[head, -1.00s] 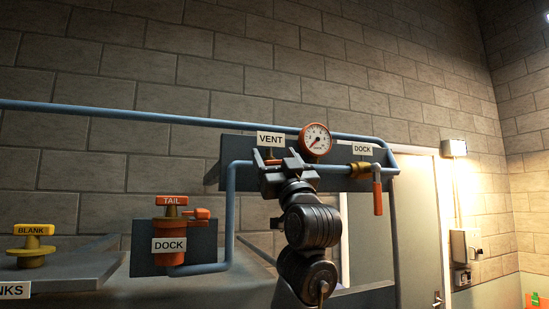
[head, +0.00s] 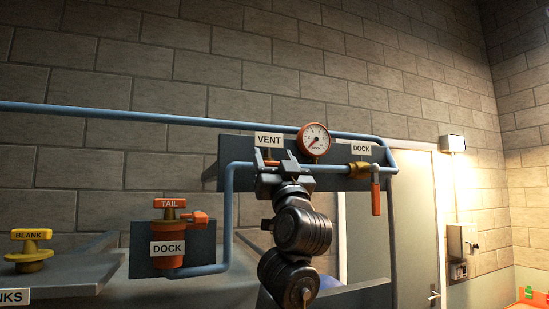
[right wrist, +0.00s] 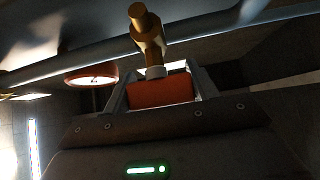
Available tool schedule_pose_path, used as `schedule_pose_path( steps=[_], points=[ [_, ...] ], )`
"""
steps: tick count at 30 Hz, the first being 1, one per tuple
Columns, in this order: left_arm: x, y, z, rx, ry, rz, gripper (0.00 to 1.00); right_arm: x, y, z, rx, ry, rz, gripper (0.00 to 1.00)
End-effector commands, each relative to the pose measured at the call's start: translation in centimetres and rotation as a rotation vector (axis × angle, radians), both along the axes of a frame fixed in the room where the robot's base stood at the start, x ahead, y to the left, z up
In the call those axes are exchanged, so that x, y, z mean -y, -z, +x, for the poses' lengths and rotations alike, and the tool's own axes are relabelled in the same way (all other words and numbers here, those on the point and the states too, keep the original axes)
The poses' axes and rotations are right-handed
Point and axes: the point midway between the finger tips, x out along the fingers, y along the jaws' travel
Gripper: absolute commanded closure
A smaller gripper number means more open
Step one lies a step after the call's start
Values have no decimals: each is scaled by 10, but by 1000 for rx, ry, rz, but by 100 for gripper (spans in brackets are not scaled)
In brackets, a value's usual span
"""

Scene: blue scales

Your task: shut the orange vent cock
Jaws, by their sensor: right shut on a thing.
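The vent cock is under the VENT label (head: 269,140) on the blue pipe. Its brass body (right wrist: 146,38) shows in the right wrist view, with its orange handle (right wrist: 160,91) between my fingers. My right gripper (head: 274,161) is shut on that handle, one finger on each side; it also shows in the right wrist view (right wrist: 160,95). In the head view the gripper hides most of the cock, so the handle's angle to the pipe is hard to tell there. My left gripper is not in view.
A round orange-rimmed gauge (head: 314,140) stands close right of the gripper. Farther right, a brass DOCK cock (head: 360,172) has an orange handle (head: 376,198) hanging down. At lower left are the orange TAIL coupling (head: 169,230) and a yellow BLANK cap (head: 31,248).

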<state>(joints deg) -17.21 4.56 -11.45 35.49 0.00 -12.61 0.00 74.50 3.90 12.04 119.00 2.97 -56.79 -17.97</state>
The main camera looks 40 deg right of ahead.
Motion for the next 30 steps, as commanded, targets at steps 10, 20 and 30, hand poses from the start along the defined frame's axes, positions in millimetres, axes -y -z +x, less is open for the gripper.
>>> schedule_pose_path(
  steps=[10, 20, 30],
  points=[
    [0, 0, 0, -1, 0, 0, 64, 0, 0, 0, 0, -1, 1, 20],
    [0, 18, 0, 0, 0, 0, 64, -5, 20, -14, 3, 0, -1, 20],
    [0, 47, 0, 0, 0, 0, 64, -21, 63, -57, 3, -5, 1, 20]
  ],
)
